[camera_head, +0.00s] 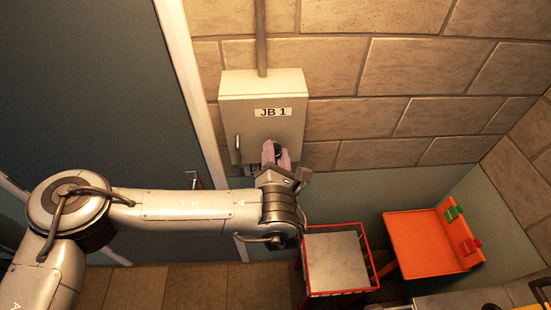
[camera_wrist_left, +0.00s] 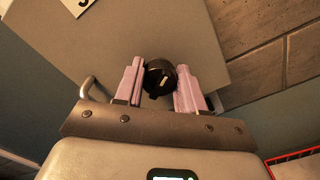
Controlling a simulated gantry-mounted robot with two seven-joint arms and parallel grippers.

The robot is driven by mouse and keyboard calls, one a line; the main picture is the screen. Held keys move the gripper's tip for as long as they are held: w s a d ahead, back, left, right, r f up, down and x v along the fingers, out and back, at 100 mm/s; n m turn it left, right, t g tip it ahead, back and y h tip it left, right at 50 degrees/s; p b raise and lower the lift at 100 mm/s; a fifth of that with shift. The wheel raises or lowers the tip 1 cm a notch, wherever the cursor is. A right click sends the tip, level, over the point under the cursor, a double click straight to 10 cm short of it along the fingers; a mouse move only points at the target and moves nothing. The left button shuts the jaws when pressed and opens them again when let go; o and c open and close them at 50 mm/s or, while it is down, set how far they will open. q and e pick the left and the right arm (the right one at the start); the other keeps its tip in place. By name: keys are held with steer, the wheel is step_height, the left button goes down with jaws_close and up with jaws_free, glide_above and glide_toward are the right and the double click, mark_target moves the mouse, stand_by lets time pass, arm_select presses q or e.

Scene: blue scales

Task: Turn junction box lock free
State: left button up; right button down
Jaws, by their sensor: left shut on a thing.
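The junction box (camera_head: 262,112) is a beige cabinet labelled JB 1 on the brick wall, with its door shut. In the left wrist view its front (camera_wrist_left: 160,40) fills the upper middle. The lock (camera_wrist_left: 160,78) is a round black knob with a pale mark, low on the door. My left gripper (camera_head: 275,154) reaches the lower part of the door. Its pink fingers (camera_wrist_left: 158,84) stand on both sides of the knob and are shut on it. In the head view the fingers partly hide the lock (camera_head: 278,149). My right gripper is not in view.
A handle (camera_head: 238,149) sits on the box's left edge. A conduit (camera_head: 260,40) rises from its top. A grey door (camera_head: 90,90) stands at left. A red-rimmed cart (camera_head: 306,262) and an orange stand (camera_head: 425,245) are below right.

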arm_select(q)
steer(key=m+b, duration=0.1)
steer(key=m, duration=0.3)
steer(key=shift+f, duration=0.2)
steer(key=shift+m+b, duration=0.3)
steer(key=shift+m, duration=0.9)
steer(key=o, duration=1.1)
steer(key=shift+c, duration=0.2)
